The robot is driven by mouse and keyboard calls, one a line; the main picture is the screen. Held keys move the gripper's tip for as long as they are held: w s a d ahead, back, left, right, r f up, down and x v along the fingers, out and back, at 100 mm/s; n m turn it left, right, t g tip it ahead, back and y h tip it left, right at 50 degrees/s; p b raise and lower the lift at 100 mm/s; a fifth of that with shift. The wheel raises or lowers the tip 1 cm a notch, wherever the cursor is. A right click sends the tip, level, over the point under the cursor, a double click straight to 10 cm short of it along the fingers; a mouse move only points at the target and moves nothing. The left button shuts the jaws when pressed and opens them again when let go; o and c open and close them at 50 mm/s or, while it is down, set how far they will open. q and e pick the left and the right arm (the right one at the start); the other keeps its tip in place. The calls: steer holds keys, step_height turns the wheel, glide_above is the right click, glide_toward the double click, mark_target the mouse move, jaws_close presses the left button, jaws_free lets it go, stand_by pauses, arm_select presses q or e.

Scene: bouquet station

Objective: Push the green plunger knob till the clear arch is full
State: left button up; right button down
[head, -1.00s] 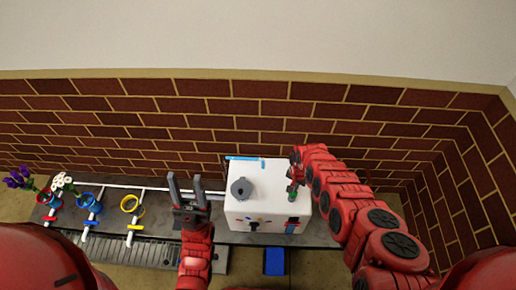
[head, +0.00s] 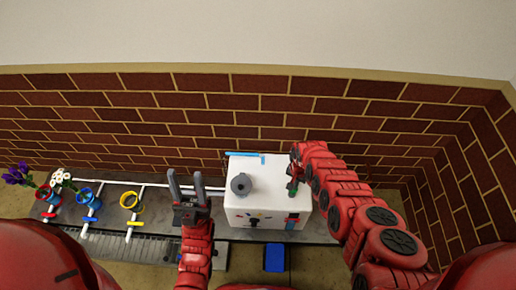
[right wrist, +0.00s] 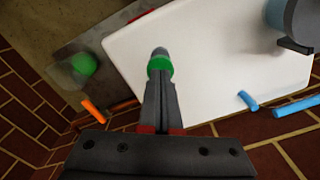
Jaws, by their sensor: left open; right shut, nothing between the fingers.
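The green plunger knob (right wrist: 159,68) shows at the tip of my right gripper (right wrist: 159,52) in the right wrist view, over the white box top. The shut fingers cover part of the knob; touching or just above, I cannot tell. In the head view a bit of green (head: 292,187) shows under the right gripper at the box's right side. My left gripper (head: 188,186) is open and empty, left of the white box (head: 263,178). I cannot clearly make out the clear arch or its fill. A translucent piece with a green ball (right wrist: 83,64) stands beside the box.
A grey round fitting (head: 241,185) stands on the box, with blue strips (head: 246,155) behind. Blue (head: 88,198) and yellow (head: 130,201) rings on white pipes stand left, with flowers (head: 62,179) in a holder at far left. A brick wall (head: 270,110) is behind.

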steer(key=shift+f+b, duration=1.3)
steer(key=shift+f, duration=0.2)
steer(key=shift+r, duration=0.1)
step_height(320, 180, up, 5)
steer(key=p, duration=0.4)
steer(key=shift+f+p, duration=0.2)
steer(key=shift+p, duration=0.2)
step_height(320, 180, up, 9)
steer(key=p, duration=0.9)
steer(key=shift+f, duration=0.1)
